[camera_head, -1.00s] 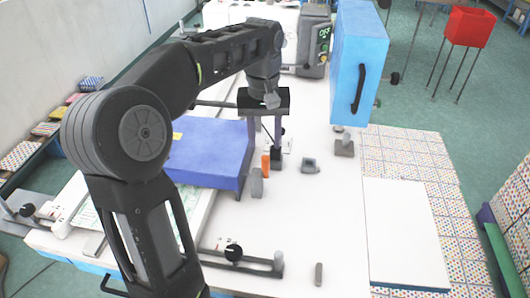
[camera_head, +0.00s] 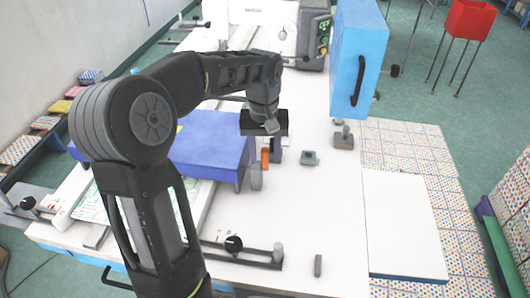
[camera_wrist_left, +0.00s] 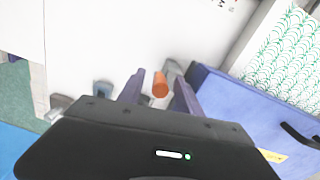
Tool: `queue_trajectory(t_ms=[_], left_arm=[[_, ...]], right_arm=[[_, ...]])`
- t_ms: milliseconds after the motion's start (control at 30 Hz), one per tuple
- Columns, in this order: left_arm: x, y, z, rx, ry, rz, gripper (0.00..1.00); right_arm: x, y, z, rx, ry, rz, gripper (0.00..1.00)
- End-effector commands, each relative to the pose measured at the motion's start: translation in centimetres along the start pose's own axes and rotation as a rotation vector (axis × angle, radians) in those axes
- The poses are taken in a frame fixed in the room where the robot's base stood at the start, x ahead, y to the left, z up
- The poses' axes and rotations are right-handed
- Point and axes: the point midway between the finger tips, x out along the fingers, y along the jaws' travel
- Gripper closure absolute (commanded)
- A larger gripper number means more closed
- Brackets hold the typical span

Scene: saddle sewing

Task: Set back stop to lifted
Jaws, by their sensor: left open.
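An orange upright piece (camera_head: 265,160) stands on the white table beside the blue box; no label shows whether it is the back stop. A grey rounded piece (camera_head: 256,177) stands next to it. My left gripper (camera_head: 265,148) points down over the orange piece, open. In the left wrist view the orange piece (camera_wrist_left: 160,84) shows between the two purple fingers of the gripper (camera_wrist_left: 159,92), with a visible gap to each. The black gripper body hides part of the area beneath. My right gripper is not in view.
The blue box (camera_head: 208,145) stands close on the left of the gripper. A small grey block (camera_head: 310,158) and a grey post on a base (camera_head: 343,138) stand to the right. A tall blue panel (camera_head: 358,60) rises behind. The white table front (camera_head: 300,215) is mostly clear.

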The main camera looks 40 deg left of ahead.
Motion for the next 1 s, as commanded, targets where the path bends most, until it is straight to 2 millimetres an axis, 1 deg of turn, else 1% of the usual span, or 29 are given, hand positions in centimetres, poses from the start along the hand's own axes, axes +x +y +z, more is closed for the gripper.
queue_trajectory(t_ms=[167, 200, 700, 1000], left_arm=[[0.01, -0.02, 0.00, 0.000, 0.000, 0.000, 0.59], [0.01, -0.02, 0.00, 0.000, 0.000, 0.000, 0.60], [-0.03, -0.02, 0.00, 0.000, 0.000, 0.000, 1.00], [-0.04, -0.01, 0.00, 0.000, 0.000, 0.000, 1.00]], right_arm=[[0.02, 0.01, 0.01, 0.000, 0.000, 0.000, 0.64], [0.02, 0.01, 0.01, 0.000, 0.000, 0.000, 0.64], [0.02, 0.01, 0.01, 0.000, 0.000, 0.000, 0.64], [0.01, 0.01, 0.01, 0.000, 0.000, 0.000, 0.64]])
